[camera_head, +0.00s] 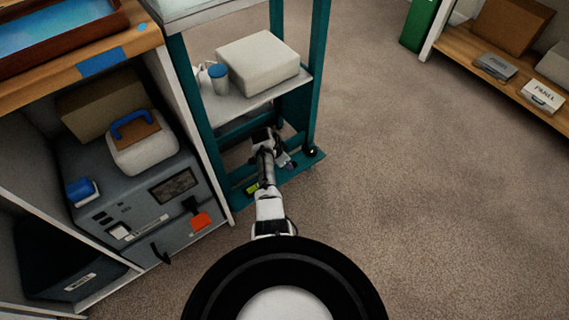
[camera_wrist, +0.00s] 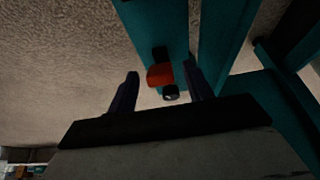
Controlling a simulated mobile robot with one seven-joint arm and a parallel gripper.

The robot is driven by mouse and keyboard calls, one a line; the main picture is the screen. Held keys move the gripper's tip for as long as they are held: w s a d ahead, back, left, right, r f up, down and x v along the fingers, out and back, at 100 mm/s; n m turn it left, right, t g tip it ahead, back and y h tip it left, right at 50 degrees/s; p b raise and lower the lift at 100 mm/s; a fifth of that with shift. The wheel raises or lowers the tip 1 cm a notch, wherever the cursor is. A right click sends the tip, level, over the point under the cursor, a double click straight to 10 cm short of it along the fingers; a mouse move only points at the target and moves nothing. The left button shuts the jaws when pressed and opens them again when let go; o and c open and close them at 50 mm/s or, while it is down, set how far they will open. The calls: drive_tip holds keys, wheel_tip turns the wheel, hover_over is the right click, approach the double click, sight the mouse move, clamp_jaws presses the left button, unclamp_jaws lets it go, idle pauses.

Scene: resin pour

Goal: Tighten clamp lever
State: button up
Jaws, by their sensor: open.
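A red-orange block-like part with a short dark cylinder (camera_wrist: 171,92) beside it, likely the clamp lever (camera_wrist: 160,74), sits against a teal post in the wrist view. My gripper (camera_wrist: 160,70) is open, with one dark finger on each side of this red part. I cannot tell whether either finger touches it. In the head view my gripper (camera_head: 284,160) is low inside the teal stand (camera_head: 316,80), near its foot. The red part is not clearly visible there; my arm and the stand hide that area. A small dark knob (camera_head: 312,151) shows at the stand's right foot.
The stand's shelf (camera_head: 245,98) above my gripper holds a white box (camera_head: 258,62) and a blue-lidded jar (camera_head: 218,78). A cabinet with a grey machine (camera_head: 140,190) stands close on the left. Open carpet (camera_head: 410,190) lies to the right.

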drive_tip(key=shift+w+d+f, duration=0.1)
drive_tip(key=shift+d+f, duration=0.1)
drive_tip(key=shift+f, duration=0.3)
clamp_jaws()
